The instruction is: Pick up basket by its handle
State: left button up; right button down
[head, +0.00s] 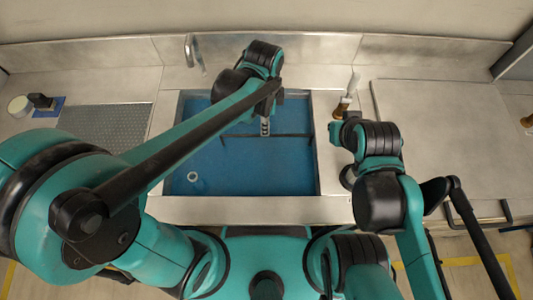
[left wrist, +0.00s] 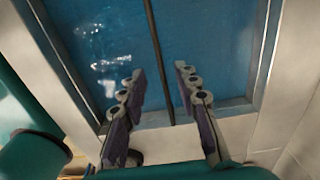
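A blue basin (head: 185,150), set in a metal counter, fills the middle of the head view. A thin dark bar (head: 293,135) crosses it and looks like the basket's handle; I cannot make out the basket's body clearly. In the left wrist view the bar (left wrist: 155,45) runs from the top edge down between my left fingers. My left gripper (head: 265,127) is over the basin, and the left wrist view shows its fingers (left wrist: 160,75) apart, one on either side of the bar. Contact is not visible. My right arm is right of the basin; its fingers cannot be made out.
A metal tap (head: 193,52) stands behind the basin. A brown-and-white item (head: 346,97) stands beside its right rim, close to my right arm. A perforated plate (head: 105,125) lies left. The counter on the right (head: 450,130) is largely clear.

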pick_arm(q)
notch_tip(320, 180, down, 3)
jog(key=shift+d+r+b, duration=0.1)
jog(key=shift+d+b, duration=0.05)
jog(key=shift+b, duration=0.45)
notch_tip(320, 180, down, 5)
jog(key=b, duration=0.2)
jog(key=shift+d+b, duration=0.1)
jog(key=shift+b, duration=0.25)
grip_shut()
jog(key=shift+r, duration=0.1)
